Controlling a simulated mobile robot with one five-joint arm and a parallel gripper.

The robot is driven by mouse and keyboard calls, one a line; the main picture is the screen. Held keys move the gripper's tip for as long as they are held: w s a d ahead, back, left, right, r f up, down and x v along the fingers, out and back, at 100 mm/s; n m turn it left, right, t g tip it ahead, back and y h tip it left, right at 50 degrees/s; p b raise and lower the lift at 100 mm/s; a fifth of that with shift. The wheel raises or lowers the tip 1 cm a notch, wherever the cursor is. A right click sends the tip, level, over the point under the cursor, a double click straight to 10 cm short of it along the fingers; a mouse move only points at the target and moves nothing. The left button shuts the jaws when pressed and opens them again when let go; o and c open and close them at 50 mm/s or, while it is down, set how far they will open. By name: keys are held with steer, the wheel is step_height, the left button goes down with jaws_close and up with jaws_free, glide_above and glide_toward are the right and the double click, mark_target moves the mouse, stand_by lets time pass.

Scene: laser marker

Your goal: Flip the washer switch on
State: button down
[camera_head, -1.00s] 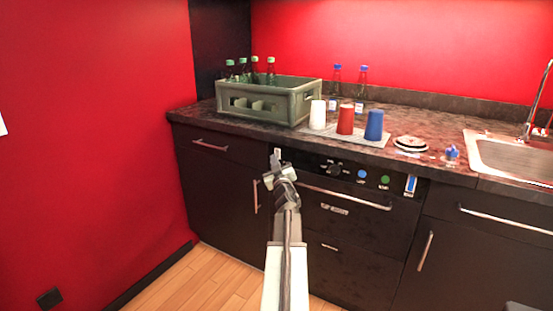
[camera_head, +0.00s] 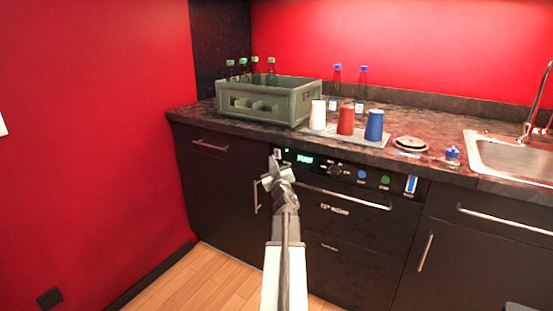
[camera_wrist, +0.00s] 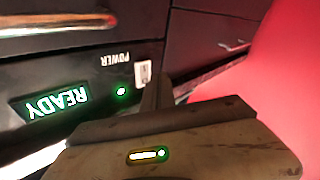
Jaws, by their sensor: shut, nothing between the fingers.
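The washer (camera_head: 350,222) is the black machine under the counter, with a control panel along its top. In the wrist view its display (camera_wrist: 57,103) shows READY in green, upside down, and a green light glows beside the POWER label. The small white power switch (camera_wrist: 143,73) is beside that light. My gripper (camera_wrist: 155,92) is shut and empty, with its tip right by the switch; I cannot tell whether they touch. In the head view my gripper (camera_head: 274,168) is at the panel's left end, and the green display (camera_head: 305,159) is lit.
A green crate (camera_head: 268,103) with bottles stands on the counter above. White, red and blue cups (camera_head: 374,125) stand on a mat to its right. The panel also has a knob (camera_head: 335,171) and blue and green buttons. A red wall (camera_head: 95,130) is at left.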

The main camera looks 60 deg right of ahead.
steer(key=shift+a, duration=0.1)
steer(key=a, duration=0.4)
steer(key=shift+a+r+p, duration=0.35)
steer(key=shift+p, duration=0.05)
